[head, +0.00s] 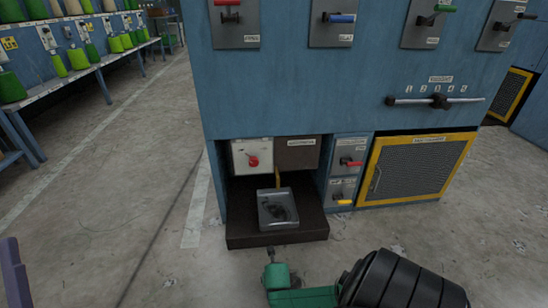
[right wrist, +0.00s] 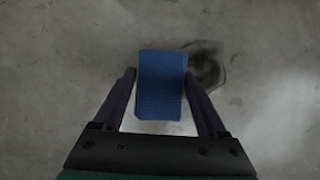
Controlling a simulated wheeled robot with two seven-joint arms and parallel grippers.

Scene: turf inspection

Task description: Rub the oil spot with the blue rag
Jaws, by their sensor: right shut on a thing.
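In the right wrist view, my right gripper (right wrist: 160,74) is shut on the blue rag (right wrist: 160,98), a flat textured rectangle held between the two dark fingers. The oil spot (right wrist: 208,62) is a dark smudge on the grey concrete floor, just right of the rag's upper right part. The rag may cover some of its left edge. I cannot tell whether the rag touches the floor. In the head view I make out neither rag nor floor spot. Part of what looks like my left gripper (head: 14,275) shows at the lower left edge; its opening is not visible.
A blue machine cabinet (head: 290,100) with levers stands ahead. A grey tray (head: 263,222) with dark residue sits on its dark low ledge (head: 250,240). A yellow-framed mesh panel (head: 415,170) is to the right. A bench (head: 80,75) with green spools stands far left. The floor between is open.

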